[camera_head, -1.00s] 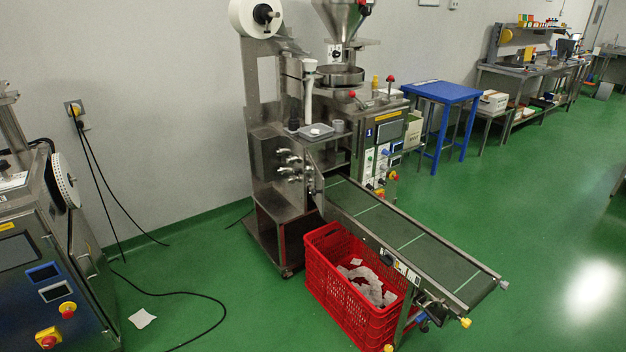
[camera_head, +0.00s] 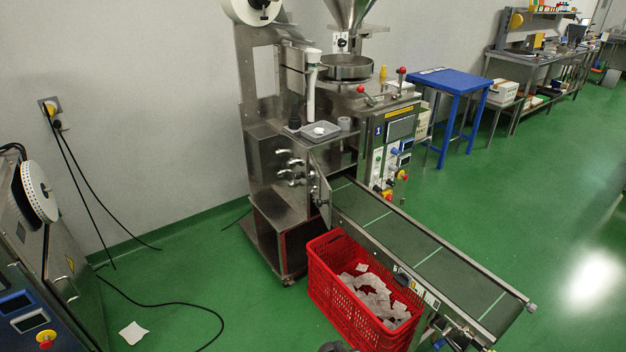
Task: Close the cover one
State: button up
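The packing machine (camera_head: 262,150) marked with a "1" stands at the centre against the wall. A small steel cover (camera_head: 321,192) on its lower front stands swung out from the body, beside the upper end of the conveyor. It looks open and is seen at a steep angle. Several metal knobs (camera_head: 291,170) are to its left. My gripper does not show. A small dark shape at the bottom edge may be part of my arm, but too little of it shows to tell.
The conveyor (camera_head: 425,250) slopes down to the lower right over a red crate (camera_head: 333,296) of white teabags. A second machine (camera_head: 50,270) stands at the left. Black cables (camera_head: 170,303) lie on the green floor between them. The floor at right is clear.

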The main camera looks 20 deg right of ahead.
aim_at(321, 190)
jog(key=z, duration=0.05)
jog(key=i, duration=0.9)
jog(key=u, duration=4)
jog(key=i, duration=0.1)
jog(key=z, duration=1.85)
jog(key=k, duration=0.75)
jog(key=u, duration=0.2)
